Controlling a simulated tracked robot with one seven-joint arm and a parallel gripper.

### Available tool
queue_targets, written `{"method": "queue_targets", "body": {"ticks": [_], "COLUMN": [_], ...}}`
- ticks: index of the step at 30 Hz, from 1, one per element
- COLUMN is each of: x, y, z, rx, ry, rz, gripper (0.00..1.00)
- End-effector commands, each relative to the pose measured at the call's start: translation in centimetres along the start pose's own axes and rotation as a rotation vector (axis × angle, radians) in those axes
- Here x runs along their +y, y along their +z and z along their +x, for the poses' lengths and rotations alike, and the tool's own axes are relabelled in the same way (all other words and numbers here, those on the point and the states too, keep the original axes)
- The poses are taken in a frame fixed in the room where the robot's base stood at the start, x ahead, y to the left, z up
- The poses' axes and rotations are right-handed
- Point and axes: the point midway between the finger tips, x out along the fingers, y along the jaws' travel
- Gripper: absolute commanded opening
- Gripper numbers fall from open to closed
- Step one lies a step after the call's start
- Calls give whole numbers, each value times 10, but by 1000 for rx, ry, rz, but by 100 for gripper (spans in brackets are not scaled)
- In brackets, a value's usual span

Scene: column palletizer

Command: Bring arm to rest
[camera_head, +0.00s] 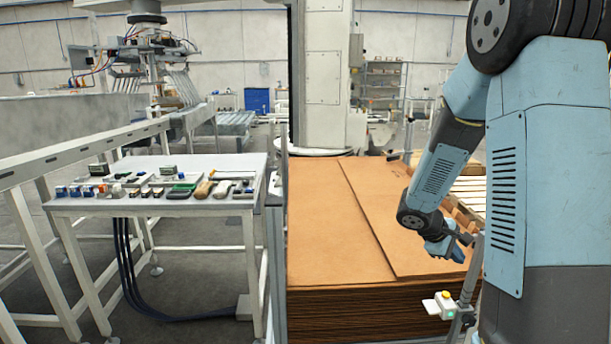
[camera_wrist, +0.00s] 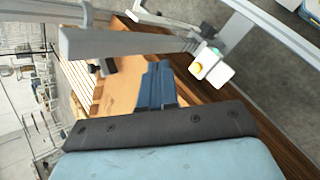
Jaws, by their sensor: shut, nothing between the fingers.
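My arm comes down on the right side of the head view, bent, with its blue-grey forearm pointing down and left. My gripper (camera_head: 448,250) is at its lower end, over the right part of the brown cardboard stack (camera_head: 335,220) and close to a grey metal post. In the wrist view my gripper (camera_wrist: 156,72) shows as dark blue fingers close together, with nothing between them. The cardboard (camera_wrist: 125,88) lies beyond the fingers. I cannot tell the exact gap between gripper, post and stack.
A button box (camera_head: 440,305) with a yellow button is on the post; it also shows right of my fingers in the wrist view (camera_wrist: 212,68). A white table (camera_head: 220,163) with several small parts and tools stands left of the stack. A white railing (camera_head: 90,152) runs along the left.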

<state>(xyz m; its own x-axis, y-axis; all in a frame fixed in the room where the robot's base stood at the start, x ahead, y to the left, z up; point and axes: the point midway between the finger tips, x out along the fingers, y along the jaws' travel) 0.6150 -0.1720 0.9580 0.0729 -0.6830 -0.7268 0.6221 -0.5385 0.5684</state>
Motion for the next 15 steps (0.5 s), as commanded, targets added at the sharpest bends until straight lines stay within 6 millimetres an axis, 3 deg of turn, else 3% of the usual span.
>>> {"method": "queue_targets", "body": {"ticks": [3, 15], "x": [3, -12], "y": [20, 78], "z": [-30, -117], "rx": [20, 127], "ry": [-23, -145], "rz": [95, 382], "gripper": [0, 0]}}
